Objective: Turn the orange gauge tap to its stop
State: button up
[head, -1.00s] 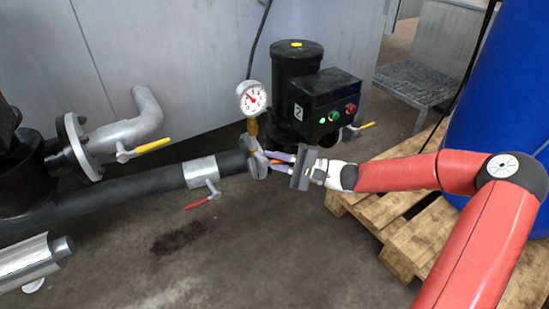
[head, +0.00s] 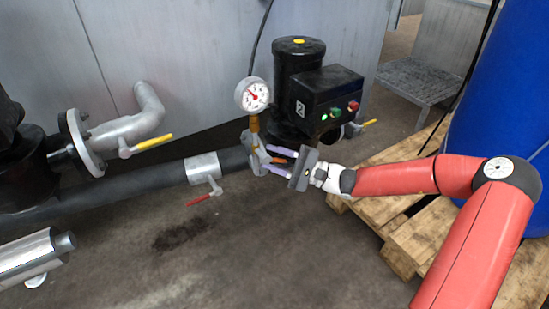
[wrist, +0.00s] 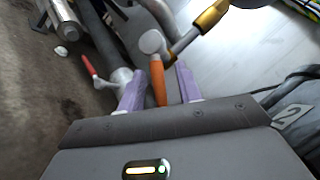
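The orange gauge tap (head: 280,160) sits on the pipe fitting below the round white gauge (head: 253,95). In the wrist view its orange handle (wrist: 158,80) points toward my gripper (wrist: 158,82), between the two lilac fingers. A gap shows on each side of the handle, so the fingers are open around it and apart from it. In the head view my gripper (head: 274,160) reaches in from the right, at the flange. Part of the handle is hidden there by the fingers.
A black pump (head: 296,75) with a button box (head: 328,95) stands close behind the tap. A red-handled valve (head: 198,201) and a yellow-handled valve (head: 152,143) lie left. A wooden pallet (head: 405,235) and blue drum (head: 495,110) are right. The front floor is clear.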

aim_at(285, 162)
jog(key=shift+d, duration=0.1)
jog(key=v, duration=0.7)
jog(key=shift+s+d+p, duration=0.1)
jog(key=shift+d+p, duration=0.2)
